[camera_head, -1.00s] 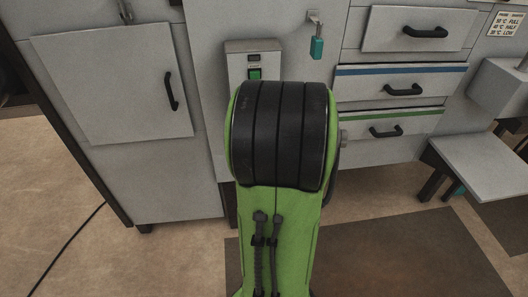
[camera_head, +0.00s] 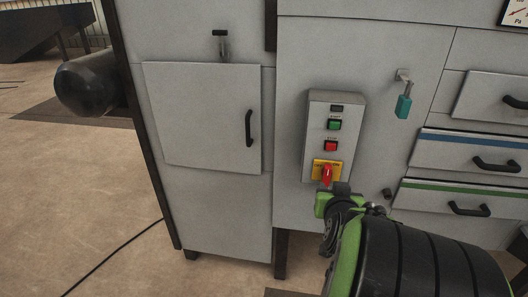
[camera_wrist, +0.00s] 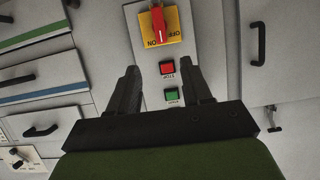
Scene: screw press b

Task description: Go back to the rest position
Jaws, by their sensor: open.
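My gripper (camera_wrist: 158,70) is open in the wrist view, its two dark fingers apart with nothing held between them. Beyond the fingers is the grey control box (camera_head: 319,112), which has a green button (camera_head: 334,125), a red button (camera_head: 331,146) and a red rotary switch (camera_head: 327,174) on a yellow plate. The wrist view shows the box inverted, with the switch (camera_wrist: 158,24) past the fingertips and the red button (camera_wrist: 167,68) between the fingers. In the head view my arm comes from the lower right and ends just below the switch; the fingertips are hard to make out there.
A closed cabinet door (camera_head: 203,118) is left of the box. A teal padlock (camera_head: 403,107) hangs on the right, beside drawers with blue and green stripes (camera_head: 449,190). A dark cylinder (camera_head: 93,85) juts out at far left. A cable (camera_head: 112,257) lies on the open floor.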

